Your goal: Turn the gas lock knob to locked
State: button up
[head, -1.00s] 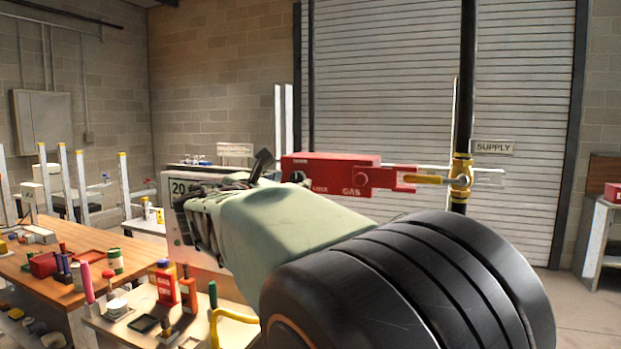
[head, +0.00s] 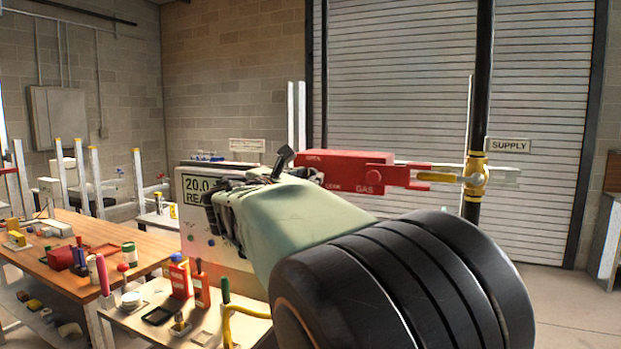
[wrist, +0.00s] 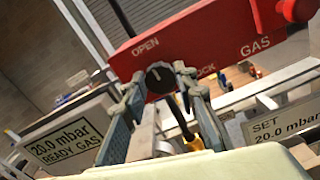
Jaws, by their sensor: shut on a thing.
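The red gas lock box (head: 345,170) lies along the pipe line, with OPEN, LOCK and GAS lettering; it also shows in the wrist view (wrist: 205,40). The dark round knob (wrist: 159,77) is on its face, between the words OPEN and LOCK. A pale mark on the knob appears to point up and left, towards OPEN. My gripper (wrist: 160,83) is shut on the knob, one finger on each side. The right finger partly covers the word LOCK. In the head view my gripper (head: 298,168) is at the box's left end, and the knob is hidden there.
A yellow-handled brass valve (head: 475,175) sits on a black vertical pipe right of the box, by a SUPPLY sign (head: 509,146). A heater panel (head: 196,190) reading 20.0 stands behind my arm. A cluttered bench (head: 150,318) is at lower left.

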jog(key=shift+f+m+b, duration=0.1)
jog(key=shift+m+b, duration=0.2)
jog(key=shift+b, duration=0.15)
jog(key=shift+d+f+m+b, duration=0.1)
jog(key=shift+m+b, duration=6.9)
jog(key=shift+m, duration=0.8)
jog(key=o, duration=1.2)
jog(key=shift+c, duration=0.2)
jog(key=shift+s, duration=0.1)
